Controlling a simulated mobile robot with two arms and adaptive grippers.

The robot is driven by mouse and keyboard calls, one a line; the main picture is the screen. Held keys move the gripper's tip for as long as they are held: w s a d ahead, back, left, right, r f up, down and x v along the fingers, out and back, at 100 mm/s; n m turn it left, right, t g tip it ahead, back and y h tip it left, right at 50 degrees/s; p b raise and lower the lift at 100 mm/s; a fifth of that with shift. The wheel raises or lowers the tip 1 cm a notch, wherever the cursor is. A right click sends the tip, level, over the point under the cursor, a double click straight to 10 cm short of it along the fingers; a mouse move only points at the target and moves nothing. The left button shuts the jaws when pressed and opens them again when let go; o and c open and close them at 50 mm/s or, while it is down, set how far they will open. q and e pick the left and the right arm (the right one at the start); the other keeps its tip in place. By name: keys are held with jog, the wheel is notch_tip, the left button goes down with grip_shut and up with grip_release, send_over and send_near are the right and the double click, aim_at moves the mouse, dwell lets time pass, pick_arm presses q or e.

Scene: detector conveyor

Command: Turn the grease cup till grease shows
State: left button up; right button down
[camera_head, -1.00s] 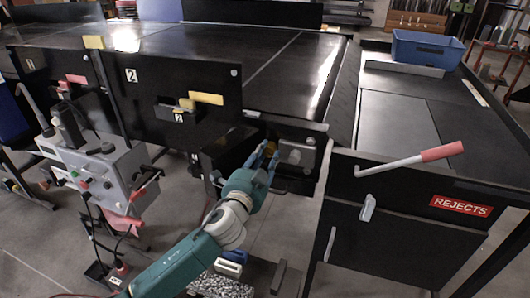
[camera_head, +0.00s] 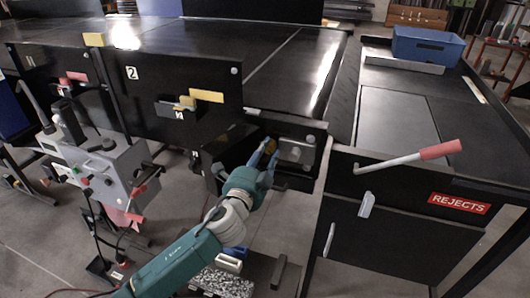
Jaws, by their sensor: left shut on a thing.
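My left gripper (camera_head: 266,158) reaches to the open bay under the conveyor's end, to the right of the panel marked 2. Its blue fingers are shut on a small yellowish part (camera_head: 269,147), which looks like the grease cup. The fingers hide most of it. Beside it on the right is a grey metal bearing block (camera_head: 297,150) on a dark plate. Whether any grease shows cannot be told at this size. My right gripper is not in view.
The dark panel marked 2 (camera_head: 170,95) stands close to the left of the gripper. The rejects cabinet (camera_head: 400,215) with its red-tipped lever (camera_head: 415,157) is to the right. A grey control box (camera_head: 105,170) stands at left. A blue bin (camera_head: 427,47) sits at back right.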

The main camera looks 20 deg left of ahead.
pick_arm(q)
jog(key=o, duration=1.1)
jog(key=shift+d+r, duration=0.3)
jog(key=shift+d, duration=0.05)
jog(key=shift+d+f, duration=0.15)
jog(key=shift+d, duration=0.05)
jog(key=shift+a, duration=0.2)
jog(key=shift+s+f, duration=0.1)
jog(key=shift+s, duration=0.25)
jog(key=s, duration=1.1)
jog(key=shift+s+a, duration=0.2)
